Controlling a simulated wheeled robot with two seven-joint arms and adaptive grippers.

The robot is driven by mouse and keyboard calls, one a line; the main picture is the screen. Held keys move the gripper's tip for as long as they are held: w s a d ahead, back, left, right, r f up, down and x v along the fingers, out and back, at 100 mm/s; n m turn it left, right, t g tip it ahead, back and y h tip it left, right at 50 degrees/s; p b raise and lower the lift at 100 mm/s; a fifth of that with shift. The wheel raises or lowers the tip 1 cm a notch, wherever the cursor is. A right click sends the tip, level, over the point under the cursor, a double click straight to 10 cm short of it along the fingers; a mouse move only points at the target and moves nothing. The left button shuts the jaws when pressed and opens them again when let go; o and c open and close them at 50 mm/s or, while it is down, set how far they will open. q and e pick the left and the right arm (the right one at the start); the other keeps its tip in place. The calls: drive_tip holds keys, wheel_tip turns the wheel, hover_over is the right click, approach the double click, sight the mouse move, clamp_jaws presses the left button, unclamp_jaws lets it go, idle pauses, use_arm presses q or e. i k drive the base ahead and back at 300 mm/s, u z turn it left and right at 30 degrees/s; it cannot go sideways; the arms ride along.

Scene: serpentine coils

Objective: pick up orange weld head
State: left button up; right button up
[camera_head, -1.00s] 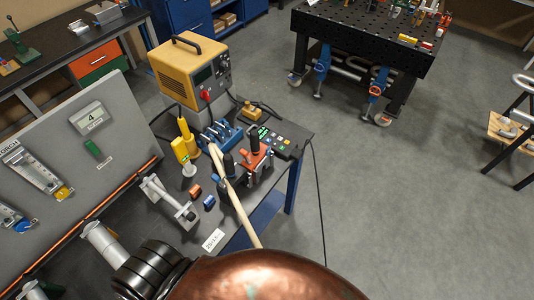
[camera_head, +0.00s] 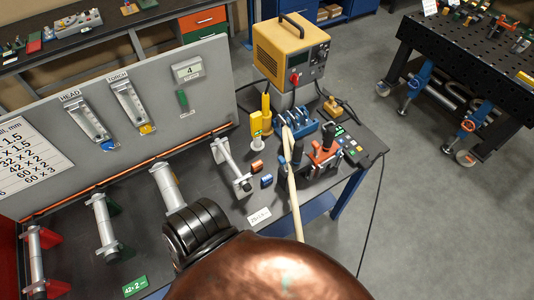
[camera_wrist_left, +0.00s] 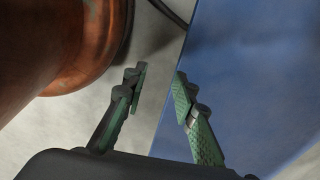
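An orange-red tool with black upright handles (camera_head: 325,155), which looks like the orange weld head, stands near the right end of the dark workbench in the head view. A pale rod passes in front of the tools just left of it. My left gripper (camera_wrist_left: 160,92) shows in the left wrist view, with its two green-padded fingers apart and nothing between them. A plain blue surface (camera_wrist_left: 255,75) lies behind and right of the fingers. I cannot see the weld head in the wrist view. Neither gripper shows in the head view.
Beside it are blue tools (camera_head: 303,131), yellow tools (camera_head: 265,113), a keypad (camera_head: 350,147), and small orange (camera_head: 257,167) and blue (camera_head: 266,180) blocks. A yellow power unit (camera_head: 290,52) stands behind. A grey panel (camera_head: 140,85) backs the bench. Open floor (camera_head: 430,215) lies to the right.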

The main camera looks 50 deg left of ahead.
sight(325, 147)
drive_tip(key=u, duration=1.8)
